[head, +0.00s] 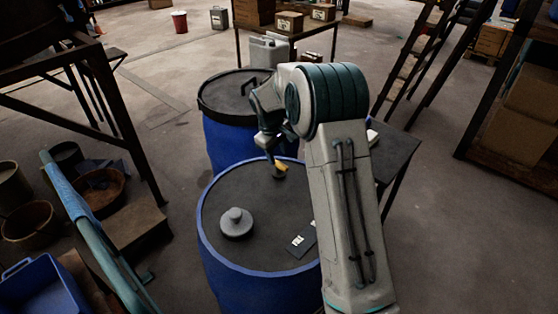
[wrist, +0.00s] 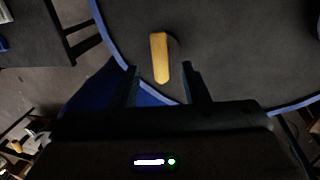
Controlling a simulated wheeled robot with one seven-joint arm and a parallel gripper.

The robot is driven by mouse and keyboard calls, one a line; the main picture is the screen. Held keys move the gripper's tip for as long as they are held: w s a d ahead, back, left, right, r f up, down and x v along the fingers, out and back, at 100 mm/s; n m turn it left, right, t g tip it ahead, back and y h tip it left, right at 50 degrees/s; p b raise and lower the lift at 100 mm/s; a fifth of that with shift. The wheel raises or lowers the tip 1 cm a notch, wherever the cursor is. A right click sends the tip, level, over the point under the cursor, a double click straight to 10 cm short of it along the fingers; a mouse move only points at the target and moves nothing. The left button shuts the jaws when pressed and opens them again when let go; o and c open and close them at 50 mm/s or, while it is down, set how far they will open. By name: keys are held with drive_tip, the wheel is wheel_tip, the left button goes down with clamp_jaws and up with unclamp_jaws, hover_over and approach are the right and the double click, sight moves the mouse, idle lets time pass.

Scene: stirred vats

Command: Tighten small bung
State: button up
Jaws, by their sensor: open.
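The near blue drum (head: 205,245) has a dark grey lid with a blue rim. A small dark bung (head: 279,175) with a yellow bar across its top (head: 281,166) sits near the drum's far edge. In the wrist view the yellow bar (wrist: 160,58) points away from me, and its lower end lies near the gap between my fingertips. My gripper (wrist: 162,75) is open, one finger to each side of the bar's line, with no contact visible. A larger grey bung (head: 236,223) sits on the lid, left of centre.
A dark card with a white label (head: 302,240) lies on the lid. A second blue drum (head: 228,140) with a black rim stands behind. A dark table (head: 398,150) is to the right, and a blue railing (head: 85,225) to the left. Open floor (head: 450,230) lies right.

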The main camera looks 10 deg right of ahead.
sight(280, 163)
drive_tip(key=shift+w+d+f, duration=0.15)
drive_tip(key=shift+d+f, duration=0.05)
drive_tip(key=shift+f, duration=0.9)
drive_tip(key=shift+w+d+f, duration=0.15)
drive_tip(key=shift+d+f, duration=0.05)
drive_tip(key=shift+f, duration=0.9)
drive_tip(key=shift+c, duration=0.2)
clamp_jaws()
